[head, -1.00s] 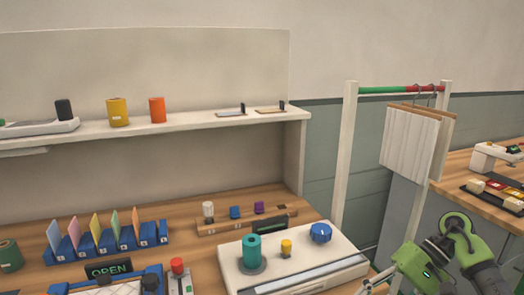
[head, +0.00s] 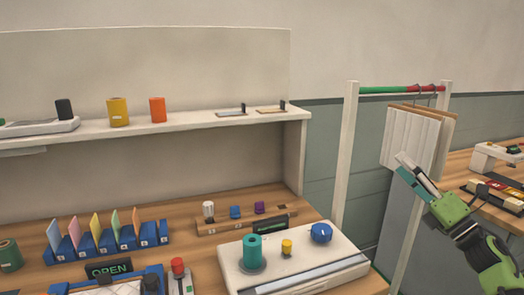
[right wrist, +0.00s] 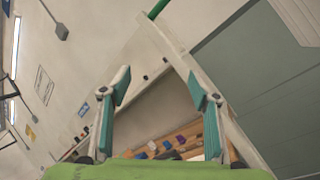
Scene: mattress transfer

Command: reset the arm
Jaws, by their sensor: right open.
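My right gripper (head: 408,172) is raised at the right of the head view, in front of the lower part of the hanging white panels (head: 408,135). Its green arm comes in from the lower right. In the right wrist view the two teal-padded fingers (right wrist: 160,112) stand wide apart with nothing between them. Whether the gripper touches the panels cannot be told. My left gripper is not in view.
The panels hang from a rack rail (head: 385,90) between white posts. A white device with knobs (head: 290,262) sits on the wooden desk (head: 190,255) at left, below a shelf (head: 190,122). Another wooden table (head: 460,165) is at right.

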